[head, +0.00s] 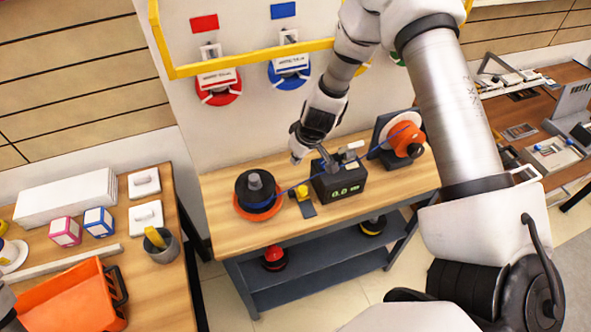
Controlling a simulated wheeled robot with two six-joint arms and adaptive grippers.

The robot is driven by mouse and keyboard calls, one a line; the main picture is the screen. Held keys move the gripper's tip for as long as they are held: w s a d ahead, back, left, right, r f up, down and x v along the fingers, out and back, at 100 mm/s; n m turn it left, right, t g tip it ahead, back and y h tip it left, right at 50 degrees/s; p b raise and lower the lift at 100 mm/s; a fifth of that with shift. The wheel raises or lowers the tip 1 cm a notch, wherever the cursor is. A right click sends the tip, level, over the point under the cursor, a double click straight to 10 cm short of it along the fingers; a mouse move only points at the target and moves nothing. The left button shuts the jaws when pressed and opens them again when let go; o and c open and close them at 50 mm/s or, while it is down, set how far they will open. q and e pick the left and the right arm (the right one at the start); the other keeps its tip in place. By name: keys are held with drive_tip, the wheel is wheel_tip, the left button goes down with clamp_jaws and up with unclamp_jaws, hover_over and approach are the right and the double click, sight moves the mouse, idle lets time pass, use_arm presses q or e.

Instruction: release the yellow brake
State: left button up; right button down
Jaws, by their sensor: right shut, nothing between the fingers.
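A small yellow block, likely the yellow brake (303,192), sits on a dark grey plate on the wooden workbench (225,192). It stands just left of a black counter box (342,184) with a green digital readout. My right gripper (297,157) hangs above and behind the yellow piece, apart from it, shut and empty. A blue cable runs from a black spool on an orange disc (258,190) past the box to an orange reel (405,139) on a dark upright plate. The brake's exact position is too small to tell. My left gripper is not in view.
A red reel (218,87) and a blue reel (289,72) hang on the wall behind a yellow frame (250,55). A left table (150,273) holds boxes, a grey cup and an orange bin (75,300). Another cluttered table (530,115) stands right. Bare floor lies between the tables.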

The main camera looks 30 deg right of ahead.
sight(299, 193)
drive_tip(key=b+x, duration=0.9)
drive_tip(key=x, duration=0.2)
drive_tip(key=shift+f, duration=0.2)
drive_tip(key=s, duration=0.1)
drive_tip(key=s+r, duration=0.1)
drive_tip(key=s, duration=0.1)
drive_tip(key=shift+s+d+r+p, duration=0.15)
drive_tip(key=shift+s+d+p, duration=0.15)
drive_tip(key=shift+s+d, duration=0.1)
drive_tip(key=shift+s, duration=0.3)
drive_tip(key=shift+w+a, duration=0.1)
